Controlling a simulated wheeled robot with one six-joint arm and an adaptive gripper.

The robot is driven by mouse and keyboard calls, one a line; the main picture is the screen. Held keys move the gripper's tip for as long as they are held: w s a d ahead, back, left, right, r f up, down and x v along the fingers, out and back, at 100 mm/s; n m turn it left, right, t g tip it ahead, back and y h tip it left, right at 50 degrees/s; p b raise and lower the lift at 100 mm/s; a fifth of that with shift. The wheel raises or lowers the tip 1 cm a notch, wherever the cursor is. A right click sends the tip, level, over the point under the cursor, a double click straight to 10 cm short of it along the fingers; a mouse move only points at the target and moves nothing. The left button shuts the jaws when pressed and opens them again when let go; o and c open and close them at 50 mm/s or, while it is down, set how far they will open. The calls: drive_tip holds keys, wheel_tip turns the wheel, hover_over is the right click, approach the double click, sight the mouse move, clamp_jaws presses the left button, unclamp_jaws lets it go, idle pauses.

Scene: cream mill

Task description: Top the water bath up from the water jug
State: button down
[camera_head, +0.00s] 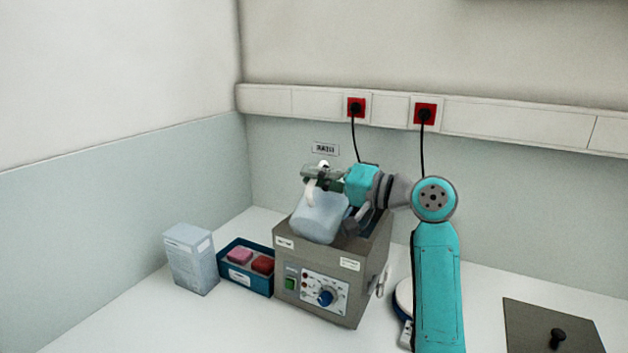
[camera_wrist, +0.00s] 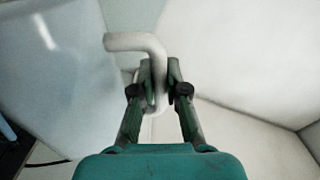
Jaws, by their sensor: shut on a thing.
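The water jug (camera_head: 318,217) is a pale, translucent vessel, tilted over the top of the water bath. It also fills the left side of the wrist view (camera_wrist: 60,80). My gripper (camera_head: 318,178) is shut on the jug's white handle, which shows between the fingers in the wrist view (camera_wrist: 158,82). The water bath (camera_head: 345,245) is a grey-brown box with a control panel, a blue knob and a green switch on its front. The jug and my arm hide most of its top opening, so the water level cannot be seen.
A dark blue tray (camera_head: 247,283) with pink and red blocks stands left of the bath. A pale box (camera_head: 189,258) stands farther left. A round white-and-blue object (camera_head: 403,299) is partly hidden behind my arm. A dark plate with a black knob (camera_head: 555,330) lies at right.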

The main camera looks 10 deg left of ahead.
sight(321, 163)
drive_tip(key=shift+w+d+r+m, duration=0.2)
drive_tip(key=shift+w+r+m, duration=0.3)
drive_tip(key=shift+w+d+r+m, duration=0.15)
drive_tip(key=shift+w+r+m, duration=0.3)
drive_tip(key=shift+w+m, duration=0.05)
drive_tip(key=shift+w, duration=0.1)
drive_tip(key=shift+r, duration=0.1)
idle(4.1)
drive_tip(key=n, duration=0.1)
drive_tip(key=r+n, duration=0.1)
drive_tip(key=n, duration=0.1)
drive_tip(key=s+n, duration=0.1)
drive_tip(key=shift+a+r, duration=0.15)
drive_tip(key=shift+r, duration=0.15)
drive_tip(key=n, duration=0.2)
drive_tip(key=r+n, duration=0.1)
drive_tip(key=n, duration=0.1)
drive_tip(key=shift+s+a, duration=0.1)
drive_tip(key=shift+s, duration=0.15)
drive_tip(key=n, duration=0.2)
drive_tip(key=s+r+n, duration=0.1)
drive_tip(key=n, duration=0.1)
drive_tip(key=r+n, duration=0.1)
drive_tip(key=n, duration=0.2)
drive_tip(key=shift+s+a+r+y, duration=0.15)
drive_tip(key=shift+a+r+y, duration=0.05)
drive_tip(key=shift+a+y, duration=0.1)
